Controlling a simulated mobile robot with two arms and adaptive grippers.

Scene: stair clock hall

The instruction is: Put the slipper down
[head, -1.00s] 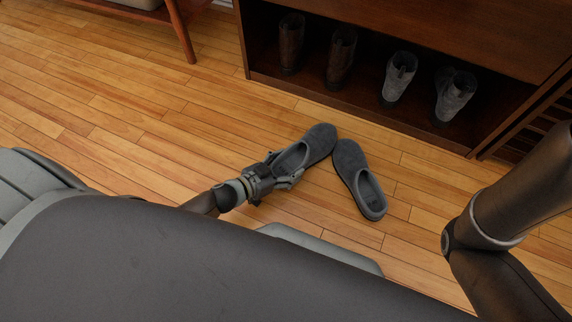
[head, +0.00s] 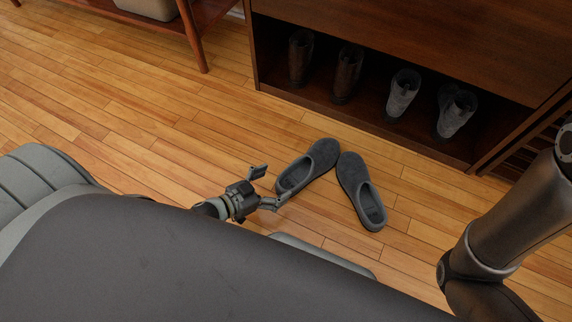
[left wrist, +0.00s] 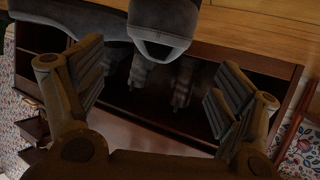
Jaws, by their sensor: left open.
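Two dark grey slippers lie on the wood floor in the head view, toes close together. The left slipper (head: 309,165) points up and to the right, with its heel toward my left gripper. The right slipper (head: 361,190) lies beside it with its heel toward the lower right. My left gripper (head: 270,186) is open and empty, just short of the left slipper's heel and apart from it. In the left wrist view, a slipper heel (left wrist: 163,25) shows at the top, beyond the spread fingers (left wrist: 160,90). My right gripper is not in view.
A dark wooden cabinet (head: 415,40) stands behind, with brown boots (head: 300,58) and grey boots (head: 403,94) on its low shelf. A wooden table leg (head: 193,40) is at the top left. The floor left of the slippers is clear.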

